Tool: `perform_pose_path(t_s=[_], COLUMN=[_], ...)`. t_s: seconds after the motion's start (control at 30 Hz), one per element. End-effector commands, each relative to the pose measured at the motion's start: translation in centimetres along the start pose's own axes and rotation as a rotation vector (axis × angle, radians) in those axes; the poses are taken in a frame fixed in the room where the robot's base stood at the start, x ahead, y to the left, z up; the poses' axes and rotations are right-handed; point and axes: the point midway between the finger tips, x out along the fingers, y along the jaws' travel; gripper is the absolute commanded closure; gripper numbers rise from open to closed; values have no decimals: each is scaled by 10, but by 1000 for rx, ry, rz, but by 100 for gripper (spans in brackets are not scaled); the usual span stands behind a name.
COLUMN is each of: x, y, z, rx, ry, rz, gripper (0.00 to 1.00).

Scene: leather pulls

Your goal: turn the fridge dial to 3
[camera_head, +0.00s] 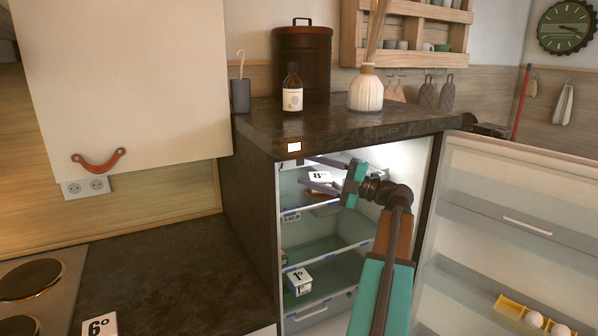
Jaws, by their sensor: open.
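The fridge (250,190) stands under the dark counter with its door (510,225) swung open to the right. My gripper (306,170) reaches inside the upper part of the fridge. Its two dark fingers point left from the teal palm and are spread apart. A white card marked 8° (319,177) shows between or behind the fingers; I cannot tell its depth. I cannot make out the dial or its setting. My gripper and arm cover part of the fridge interior. I see nothing held.
A white card marked 1° (298,281) stands lower in the fridge. An egg holder (522,311) sits low in the door. A brown bottle (292,88) and a white vase (366,90) stand on the counter above. A card marked 6° (100,325) is beside the hob.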

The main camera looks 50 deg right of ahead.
Motion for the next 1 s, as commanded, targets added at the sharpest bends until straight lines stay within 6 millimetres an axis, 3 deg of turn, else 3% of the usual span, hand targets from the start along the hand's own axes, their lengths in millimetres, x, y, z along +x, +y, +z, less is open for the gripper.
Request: perform_pose_path(t_s=[0.43,0.9,1.0], x=[-63,-73,-73], y=[0,0,0], z=[1,0,0], rx=[0,1,2], ry=[-2,0,-1], rz=[1,0,0], gripper=[53,53,67])
